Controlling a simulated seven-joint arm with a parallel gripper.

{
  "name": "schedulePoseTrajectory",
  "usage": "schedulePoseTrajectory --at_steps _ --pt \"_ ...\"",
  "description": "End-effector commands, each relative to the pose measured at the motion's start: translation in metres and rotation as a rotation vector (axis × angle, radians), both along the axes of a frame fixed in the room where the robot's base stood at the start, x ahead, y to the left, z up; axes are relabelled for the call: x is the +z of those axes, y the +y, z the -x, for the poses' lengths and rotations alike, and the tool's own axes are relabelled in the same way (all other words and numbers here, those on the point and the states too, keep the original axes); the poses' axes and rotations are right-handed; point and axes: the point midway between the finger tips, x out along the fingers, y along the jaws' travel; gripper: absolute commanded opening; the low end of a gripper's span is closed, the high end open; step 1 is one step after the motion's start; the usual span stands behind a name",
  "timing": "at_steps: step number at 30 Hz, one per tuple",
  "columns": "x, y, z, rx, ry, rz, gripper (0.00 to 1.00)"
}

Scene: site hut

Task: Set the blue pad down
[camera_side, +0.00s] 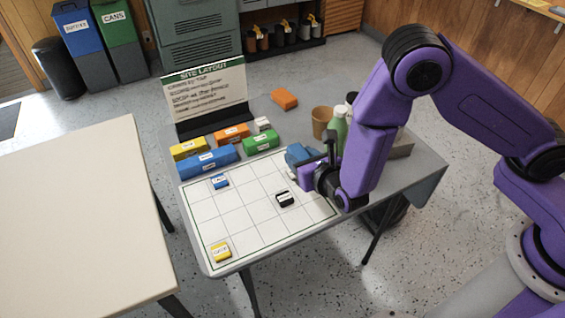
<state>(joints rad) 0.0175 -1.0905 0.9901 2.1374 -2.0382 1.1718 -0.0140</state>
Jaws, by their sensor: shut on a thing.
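My gripper (308,167) is low over the right back part of the white grid sheet (232,218). It is shut on a blue pad (297,153), which shows at the far left side of the jaws. The jaws and wrist hide part of the pad. I cannot tell whether it touches the sheet or hangs just above it. On the grid, a small blue piece with a white label (219,181) lies near the back left corner, a black piece (285,198) right of the middle, and a yellow piece (221,251) at the front left.
Behind the grid stand yellow (189,149), long blue (208,162), orange (232,133) and green (261,141) blocks before a "SITE LAYOUT" board (209,92). A brown cup (321,121) and a green bottle (338,126) stand close behind my gripper. The grid's middle and front are mostly free.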

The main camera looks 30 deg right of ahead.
Motion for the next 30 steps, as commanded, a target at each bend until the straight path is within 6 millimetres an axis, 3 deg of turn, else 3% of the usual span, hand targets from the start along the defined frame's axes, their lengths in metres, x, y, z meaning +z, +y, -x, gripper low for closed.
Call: schedulePoseTrajectory --at_steps 5,12,18,23,30 --pt "0.002 0.02 0.026 0.015 0.001 -0.001 0.14" --pt "0.004 0.056 0.076 0.026 0.001 0.0 0.14" --pt "0.004 0.069 0.099 0.026 0.0 0.0 0.14" --pt "-0.003 0.081 0.091 0.022 -0.001 -0.002 0.14" --pt "-0.024 0.112 0.057 0.022 0.0 -0.002 0.14"
